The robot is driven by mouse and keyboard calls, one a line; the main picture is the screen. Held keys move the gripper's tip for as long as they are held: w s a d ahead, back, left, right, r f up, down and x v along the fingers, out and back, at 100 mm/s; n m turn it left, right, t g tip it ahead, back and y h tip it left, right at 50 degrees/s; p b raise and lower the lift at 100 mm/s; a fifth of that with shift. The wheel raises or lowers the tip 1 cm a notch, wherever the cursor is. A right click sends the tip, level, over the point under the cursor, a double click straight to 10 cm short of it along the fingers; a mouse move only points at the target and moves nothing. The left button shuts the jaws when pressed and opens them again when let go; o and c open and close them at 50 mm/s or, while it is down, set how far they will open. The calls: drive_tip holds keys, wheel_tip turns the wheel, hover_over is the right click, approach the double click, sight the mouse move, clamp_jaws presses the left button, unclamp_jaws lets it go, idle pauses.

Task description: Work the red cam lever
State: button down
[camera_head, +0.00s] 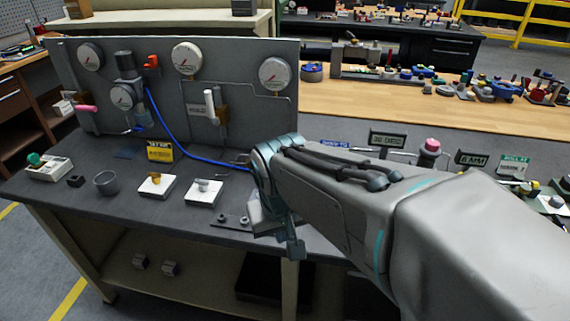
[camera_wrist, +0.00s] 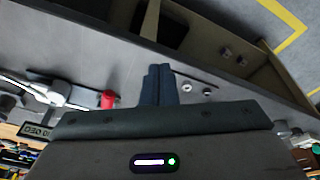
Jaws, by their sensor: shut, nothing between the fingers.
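A pink-red handle (camera_head: 86,108) and a small red part (camera_head: 152,61) are on the grey panel. My gripper (camera_head: 296,250) points down near the bench's front edge. In the wrist view its fingers (camera_wrist: 159,72) are together and empty.
The grey panel (camera_head: 240,60) carries several gauges and a blue hose. A metal rod (camera_wrist: 40,90) lies left in the wrist view.

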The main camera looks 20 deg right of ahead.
drive_tip(key=w+d+r+m+g+h+p, duration=0.1)
drive_tip(key=w+d+r+m+h+p, duration=0.15)
drive_tip(key=w, duration=0.65)
drive_tip(key=w+d+r+m+g+h+p, duration=0.1)
drive_tip(key=w+d+m+h, duration=0.25)
drive_tip(key=w, duration=0.55)
drive_tip(key=s+d+f+y+p, duration=0.1)
drive_tip(key=d+f+p, duration=0.1)
drive_tip(key=d+f, duration=0.5)
wheel_tip(320, 180, down, 4)
drive_tip(key=shift+s+r+m, duration=0.2)
drive_tip(key=shift+s+m, duration=0.1)
drive_tip(key=shift+a+f, duration=0.1)
drive_tip(key=shift+f, duration=0.05)
